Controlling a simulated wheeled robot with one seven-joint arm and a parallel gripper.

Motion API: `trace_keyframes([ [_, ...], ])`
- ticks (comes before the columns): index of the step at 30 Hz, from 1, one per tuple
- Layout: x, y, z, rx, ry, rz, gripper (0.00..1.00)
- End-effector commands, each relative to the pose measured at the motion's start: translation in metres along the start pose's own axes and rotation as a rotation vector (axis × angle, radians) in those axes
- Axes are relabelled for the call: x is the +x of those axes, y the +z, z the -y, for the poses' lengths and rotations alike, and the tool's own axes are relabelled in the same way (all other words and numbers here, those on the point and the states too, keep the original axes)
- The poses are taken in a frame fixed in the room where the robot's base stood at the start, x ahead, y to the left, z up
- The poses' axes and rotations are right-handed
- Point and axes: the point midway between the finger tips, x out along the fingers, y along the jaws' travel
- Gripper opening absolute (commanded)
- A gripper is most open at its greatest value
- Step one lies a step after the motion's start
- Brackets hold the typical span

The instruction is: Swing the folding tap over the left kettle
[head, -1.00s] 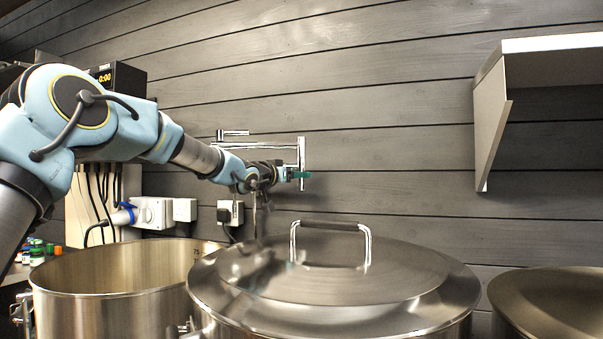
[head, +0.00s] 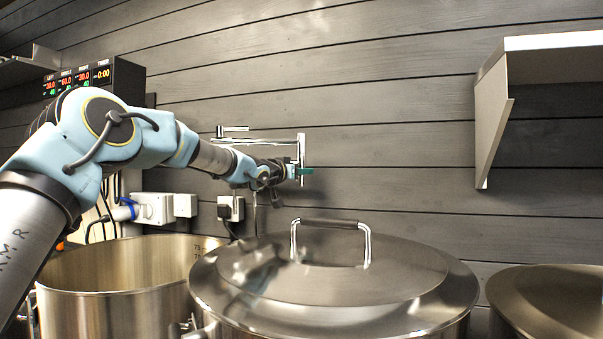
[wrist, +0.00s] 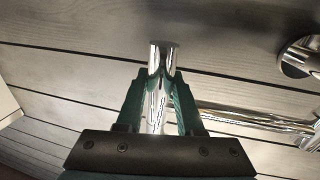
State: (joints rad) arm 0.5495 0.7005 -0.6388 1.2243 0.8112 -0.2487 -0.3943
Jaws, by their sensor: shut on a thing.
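The folding tap is a chrome pipe on the wall (head: 262,142), with a jointed horizontal arm and a vertical end tube at its right. The vertical tube stands behind the lidded middle kettle. My gripper (head: 304,172) has teal fingers and is shut on this tube. In the wrist view the chrome tube (wrist: 158,85) lies between both fingers, and the horizontal pipe (wrist: 250,117) runs off to the right. The left kettle (head: 115,292) is a steel pot, open at the top, left of my gripper and lower. Its left side is partly hidden by my arm.
The middle kettle has a steel lid (head: 330,270) with a raised handle (head: 330,224) below my gripper. Another kettle (head: 555,300) is at right. A wall shelf (head: 495,120) juts out at upper right. Sockets (head: 153,209) and a display box (head: 100,82) are at left.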

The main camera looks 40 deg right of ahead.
Motion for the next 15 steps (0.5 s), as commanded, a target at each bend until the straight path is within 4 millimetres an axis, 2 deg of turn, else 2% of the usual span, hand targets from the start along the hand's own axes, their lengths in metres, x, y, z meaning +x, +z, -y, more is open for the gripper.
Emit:
trace_keyframes([
  [1, -0.0001, -0.0001, 0.0, 0.0, 0.0, 0.0, 0.22],
  [7, -0.0001, -0.0001, 0.0, 0.0, 0.0, 0.0, 0.0],
  [15, -0.0001, -0.0001, 0.0001, 0.0, 0.0, 0.0, 0.0],
])
